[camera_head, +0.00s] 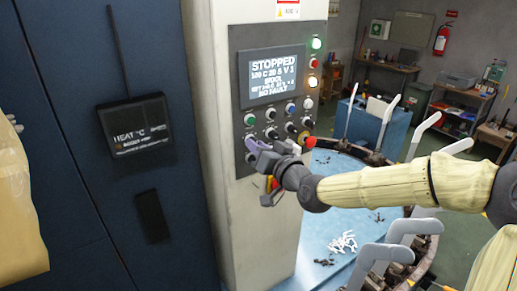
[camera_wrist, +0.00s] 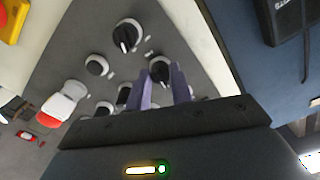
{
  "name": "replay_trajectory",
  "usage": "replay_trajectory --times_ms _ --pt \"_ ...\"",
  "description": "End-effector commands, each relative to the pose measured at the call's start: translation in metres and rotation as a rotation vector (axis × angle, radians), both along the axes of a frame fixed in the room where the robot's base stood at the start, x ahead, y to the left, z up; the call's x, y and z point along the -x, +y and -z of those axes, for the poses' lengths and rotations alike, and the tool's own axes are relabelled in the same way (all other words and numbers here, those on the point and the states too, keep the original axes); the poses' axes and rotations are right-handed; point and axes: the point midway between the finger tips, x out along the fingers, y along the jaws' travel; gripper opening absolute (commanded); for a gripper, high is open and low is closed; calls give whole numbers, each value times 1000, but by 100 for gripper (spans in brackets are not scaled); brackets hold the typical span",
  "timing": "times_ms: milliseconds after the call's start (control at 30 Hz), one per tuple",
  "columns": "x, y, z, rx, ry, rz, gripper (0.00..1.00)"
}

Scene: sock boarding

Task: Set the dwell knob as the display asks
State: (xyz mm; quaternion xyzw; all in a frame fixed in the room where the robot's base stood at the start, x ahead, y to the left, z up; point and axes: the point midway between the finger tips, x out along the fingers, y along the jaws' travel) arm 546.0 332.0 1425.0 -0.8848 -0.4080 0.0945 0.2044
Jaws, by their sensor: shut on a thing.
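The display (camera_head: 273,78) on the control panel reads "STOPPED" at the top and "NO FAULT" at the bottom; the lines between are too small to read surely. Below it are rows of small knobs and buttons. My gripper (camera_head: 252,146) is at the lower left of the panel. In the wrist view its two purple fingers (camera_wrist: 162,88) are shut on a black knob (camera_wrist: 160,70) with a pale rim, one finger on each side. The fingers partly hide this knob. I cannot read its label or say which setting it points at.
Other knobs stand close by, one above left (camera_wrist: 127,36) and one at left (camera_wrist: 97,65). A red-and-white switch (camera_wrist: 62,103) shows further left. A round table (camera_head: 330,200) with pale upright forms (camera_head: 385,255) lies below my arm.

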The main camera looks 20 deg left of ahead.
Motion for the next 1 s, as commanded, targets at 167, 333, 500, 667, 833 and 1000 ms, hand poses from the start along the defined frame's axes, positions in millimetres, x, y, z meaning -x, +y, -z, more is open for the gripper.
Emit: replay_trajectory --times_ms 167,333,500,667,833,1000 --pt "0 0 0 -81 93 0 0" --pt "-1 -1 0 -131 154 2 0" --pt "0 -1 0 -156 181 1 0" --pt "0 -1 0 -160 187 1 0" --pt "0 0 0 -159 186 1 0" --pt "0 0 0 -159 186 1 43"
